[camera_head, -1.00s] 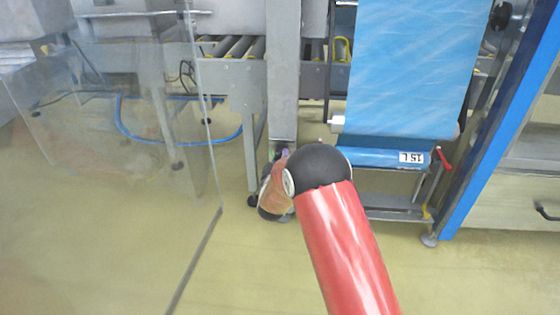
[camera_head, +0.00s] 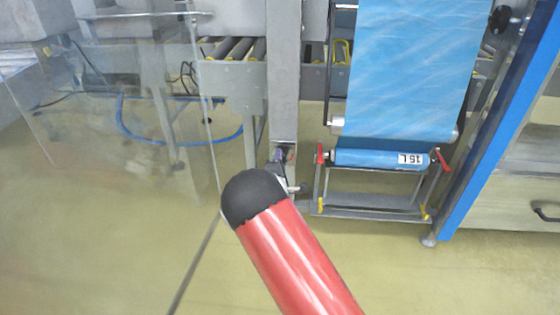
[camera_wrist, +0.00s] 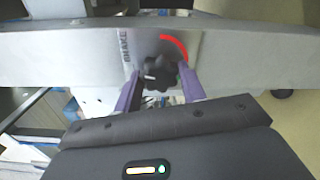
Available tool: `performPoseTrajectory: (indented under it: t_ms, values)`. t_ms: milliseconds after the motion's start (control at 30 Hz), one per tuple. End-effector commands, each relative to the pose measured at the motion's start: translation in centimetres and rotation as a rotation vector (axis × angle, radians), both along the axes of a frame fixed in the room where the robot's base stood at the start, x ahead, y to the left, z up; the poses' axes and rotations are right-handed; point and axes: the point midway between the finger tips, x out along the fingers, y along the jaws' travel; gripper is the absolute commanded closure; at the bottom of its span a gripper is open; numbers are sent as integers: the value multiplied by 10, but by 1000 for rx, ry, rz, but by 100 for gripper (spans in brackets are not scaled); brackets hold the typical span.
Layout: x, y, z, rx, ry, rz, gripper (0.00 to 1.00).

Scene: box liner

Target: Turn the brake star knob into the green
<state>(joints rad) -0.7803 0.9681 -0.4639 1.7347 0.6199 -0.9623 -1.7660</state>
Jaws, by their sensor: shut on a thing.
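The brake star knob (camera_wrist: 160,73) is black and lobed, on a grey plate marked BRAKE in the wrist view. A pale mark shows on its left side. In the head view my gripper (camera_head: 281,156) shows small at the grey post, beyond my arm's black joint; the knob cannot be made out there.
A blue film roll (camera_head: 380,159) marked 15 L lies in a low frame right of the post, with red levers at its ends. A clear panel (camera_head: 100,190) stands at the left. A roller conveyor (camera_head: 235,50) is behind. Floor in front is open.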

Motion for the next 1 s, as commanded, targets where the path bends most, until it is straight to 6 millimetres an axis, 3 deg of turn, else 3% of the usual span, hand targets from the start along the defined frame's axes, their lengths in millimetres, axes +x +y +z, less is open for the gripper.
performPoseTrajectory:
  t_ms: [400, 933, 967, 1000]
  values:
    - [0, 0, -1, -186, 7, 0, 82]
    - [0, 0, -1, -209, 8, 0, 82]
    - [0, 0, -1, -209, 8, 0, 58]
    - [0, 0, -1, -209, 8, 0, 53]
